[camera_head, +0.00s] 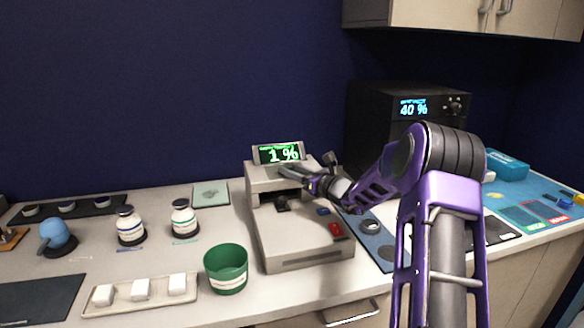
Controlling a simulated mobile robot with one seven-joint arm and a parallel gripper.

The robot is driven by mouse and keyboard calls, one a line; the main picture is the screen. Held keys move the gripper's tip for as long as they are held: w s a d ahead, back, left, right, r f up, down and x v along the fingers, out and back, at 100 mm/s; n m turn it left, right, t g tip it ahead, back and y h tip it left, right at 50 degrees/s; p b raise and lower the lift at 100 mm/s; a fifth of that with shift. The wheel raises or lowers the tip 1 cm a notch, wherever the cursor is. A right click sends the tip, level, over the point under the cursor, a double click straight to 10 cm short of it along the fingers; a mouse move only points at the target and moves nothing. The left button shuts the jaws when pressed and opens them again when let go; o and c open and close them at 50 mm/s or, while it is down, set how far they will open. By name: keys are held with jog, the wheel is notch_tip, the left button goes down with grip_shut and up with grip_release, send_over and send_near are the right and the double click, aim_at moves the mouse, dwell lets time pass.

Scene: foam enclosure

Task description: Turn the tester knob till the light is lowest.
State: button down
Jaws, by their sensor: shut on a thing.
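The tester (305,250) is a beige machine on the counter, with a small tilted display (279,153) on top reading 1 % in green. My gripper (286,172) reaches in from the right, just below the display at the tester's upper front. Its fingers are shut on the tester knob, which they mostly hide. A dark part (282,203) sits in the opening below the fingers. A blue button (323,211) and a red switch (335,229) are on the lower front.
A black box (372,115) behind shows 40 %. A green cup (226,270), a tray (110,308) with white blocks and two white jars (131,228) (184,220) stand left of the tester. A blue mat (377,240) lies right. The counter between the jars and tester is partly clear.

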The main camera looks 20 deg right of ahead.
jog(key=shift+c, duration=2)
grip_release()
jog(key=v, duration=1.7)
jog(key=shift+s, duration=0.15)
